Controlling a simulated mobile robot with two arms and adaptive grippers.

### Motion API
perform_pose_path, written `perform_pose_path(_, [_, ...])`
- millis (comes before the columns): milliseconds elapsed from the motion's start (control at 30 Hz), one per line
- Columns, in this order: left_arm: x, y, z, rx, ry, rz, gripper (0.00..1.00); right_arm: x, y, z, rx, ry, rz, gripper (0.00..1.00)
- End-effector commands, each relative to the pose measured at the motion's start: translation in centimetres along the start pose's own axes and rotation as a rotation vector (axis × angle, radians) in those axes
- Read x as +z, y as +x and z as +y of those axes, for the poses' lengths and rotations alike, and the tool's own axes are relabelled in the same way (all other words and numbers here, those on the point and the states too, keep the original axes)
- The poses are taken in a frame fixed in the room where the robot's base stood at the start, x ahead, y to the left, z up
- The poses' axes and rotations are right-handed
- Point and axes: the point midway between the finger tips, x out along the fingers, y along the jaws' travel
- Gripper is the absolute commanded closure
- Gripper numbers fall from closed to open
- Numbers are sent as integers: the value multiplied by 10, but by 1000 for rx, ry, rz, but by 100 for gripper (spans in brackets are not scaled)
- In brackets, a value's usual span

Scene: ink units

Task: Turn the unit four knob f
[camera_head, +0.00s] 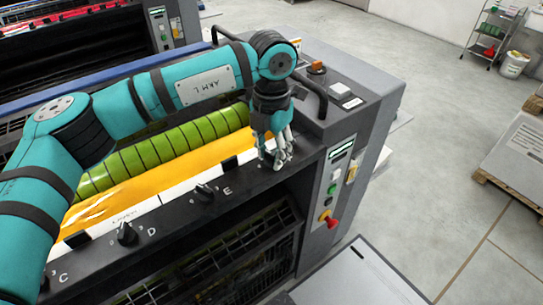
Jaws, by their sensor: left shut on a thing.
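My left gripper (277,160) points down at the right end of the dark panel (165,230) on the ink unit. It is shut on a knob there, which its fingers hide. Knob E (204,191) and knob D (126,233) stand to its left along the panel, with their letters beside them. The letter C shows at the panel's lower left, with its knob mostly hidden behind my arm. The letter of the gripped knob is hidden. My right gripper is out of view.
A green segmented roller (160,152) and yellow ink sheet lie behind the panel. A black handle (318,95) rises right of my gripper. A control panel with a red emergency knob (329,219) is on the right side. Open grey floor lies beyond.

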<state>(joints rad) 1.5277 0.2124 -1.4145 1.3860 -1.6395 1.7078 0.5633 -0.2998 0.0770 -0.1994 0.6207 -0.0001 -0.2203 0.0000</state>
Motion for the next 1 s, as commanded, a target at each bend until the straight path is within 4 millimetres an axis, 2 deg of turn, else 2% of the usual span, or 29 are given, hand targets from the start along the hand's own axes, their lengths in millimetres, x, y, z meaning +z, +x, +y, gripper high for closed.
perform_pose_path(300, [1, -1, 0, 1, -88, -4, 97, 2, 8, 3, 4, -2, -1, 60])
perform_pose_path(733, [1, -2, 0, 1, -98, -4, 97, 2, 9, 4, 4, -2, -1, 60])
perform_pose_path(767, [1, -2, 0, 1, -98, -4, 64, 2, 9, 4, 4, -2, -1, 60])
perform_pose_path(933, [1, -2, 0, 1, -97, -3, 42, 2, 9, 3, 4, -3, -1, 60])
perform_pose_path(1000, [0, -1, 0, 0, -97, -2, 42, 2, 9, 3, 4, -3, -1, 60])
